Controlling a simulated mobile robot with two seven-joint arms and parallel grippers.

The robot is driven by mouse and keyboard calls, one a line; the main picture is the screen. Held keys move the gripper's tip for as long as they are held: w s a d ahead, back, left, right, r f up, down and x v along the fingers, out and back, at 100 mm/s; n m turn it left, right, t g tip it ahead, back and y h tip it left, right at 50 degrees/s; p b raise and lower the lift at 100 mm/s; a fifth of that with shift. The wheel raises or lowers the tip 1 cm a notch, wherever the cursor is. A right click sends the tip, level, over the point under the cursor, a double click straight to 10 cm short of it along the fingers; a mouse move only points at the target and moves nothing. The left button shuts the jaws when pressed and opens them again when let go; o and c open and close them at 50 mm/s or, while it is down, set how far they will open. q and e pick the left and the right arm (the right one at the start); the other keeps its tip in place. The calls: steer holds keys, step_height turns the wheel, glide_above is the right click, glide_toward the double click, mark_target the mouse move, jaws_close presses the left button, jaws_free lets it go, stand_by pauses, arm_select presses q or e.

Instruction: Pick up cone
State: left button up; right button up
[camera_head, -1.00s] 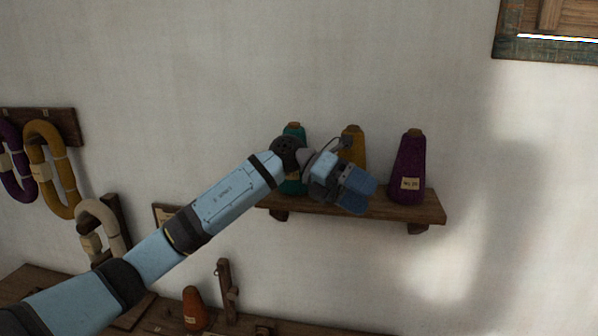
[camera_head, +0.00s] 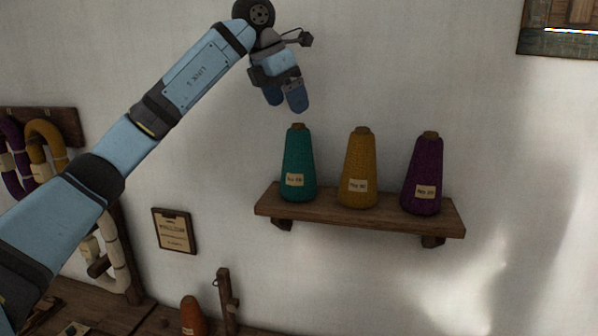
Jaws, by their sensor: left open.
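Three yarn cones stand upright in a row on a wooden wall shelf (camera_head: 330,217). The teal cone (camera_head: 298,160) is at the left, the yellow cone (camera_head: 360,165) in the middle and the purple cone (camera_head: 424,172) at the right, each with a pale label. An orange cone (camera_head: 192,316) stands lower down, partly cut off by the bottom edge. My left gripper (camera_head: 288,108) is open and empty, fingers pointing down, just above the top of the teal cone and appearing apart from it. My right gripper is not in view.
Purple and yellow yarn hanks (camera_head: 45,145) hang on the left wall, partly behind my arm. A framed notice (camera_head: 174,231) hangs left of the shelf. A wooden post (camera_head: 226,300) stands below.

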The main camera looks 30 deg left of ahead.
mark_target(295, 125)
arm_select(q)
steer(key=x, duration=0.3)
steer(key=shift+w+f, duration=0.1)
steer(key=shift+f, duration=0.1)
steer(key=p+x, duration=0.1)
steer(key=x, duration=0.4)
steer(key=shift+w+a, duration=0.15)
steer(key=shift+w, duration=0.1)
steer(key=c, duration=1.4)
steer(key=shift+s, duration=0.1)
